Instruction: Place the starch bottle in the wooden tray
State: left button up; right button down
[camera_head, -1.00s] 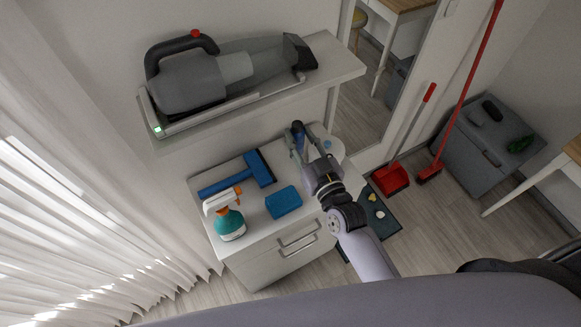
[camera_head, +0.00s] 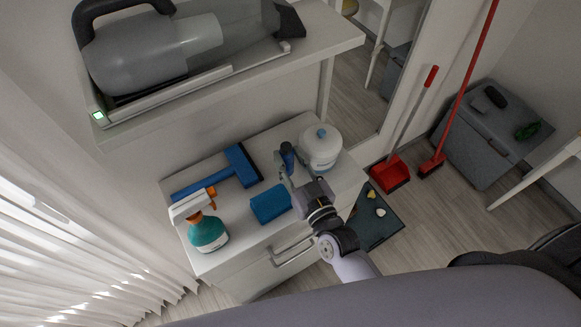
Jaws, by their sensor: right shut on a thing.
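My right gripper (camera_head: 289,168) is over the back part of the white cabinet's top. It is shut on a small dark blue thing (camera_head: 287,152), mostly hidden by the fingers; I cannot tell what it is. A white rounded container with a blue cap (camera_head: 320,152) stands just right of the gripper. A teal spray bottle with a white and orange head (camera_head: 207,233) stands upright at the cabinet's front left. No label is readable, so I cannot tell which is the starch bottle. I see no wooden tray. My left gripper is out of view.
A blue sponge (camera_head: 270,204) and a blue squeegee (camera_head: 240,167) lie on the white cabinet (camera_head: 236,256). A shelf (camera_head: 325,38) with a grey handheld vacuum (camera_head: 150,55) overhangs behind. A red dustpan (camera_head: 391,175) and broom stand right. A dark mat (camera_head: 372,232) lies on the floor.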

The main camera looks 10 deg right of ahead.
aim_at(290, 167)
notch_tip(290, 167, down, 3)
jog(key=shift+f+b, duration=0.1)
jog(key=shift+b, duration=0.95)
jog(key=shift+w+f, duration=0.15)
jog(key=shift+f, duration=0.05)
jog(key=shift+w+r, duration=0.1)
jog(key=shift+s, duration=0.2)
jog(key=c, duration=1.5)
grip_release()
jog(key=shift+c, duration=0.2)
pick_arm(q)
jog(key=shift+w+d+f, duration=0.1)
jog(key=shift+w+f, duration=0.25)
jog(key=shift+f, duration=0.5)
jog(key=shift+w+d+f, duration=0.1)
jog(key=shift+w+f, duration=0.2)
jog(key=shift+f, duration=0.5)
pick_arm(e)
jog(key=o, duration=0.3)
jog(key=shift+o, duration=0.2)
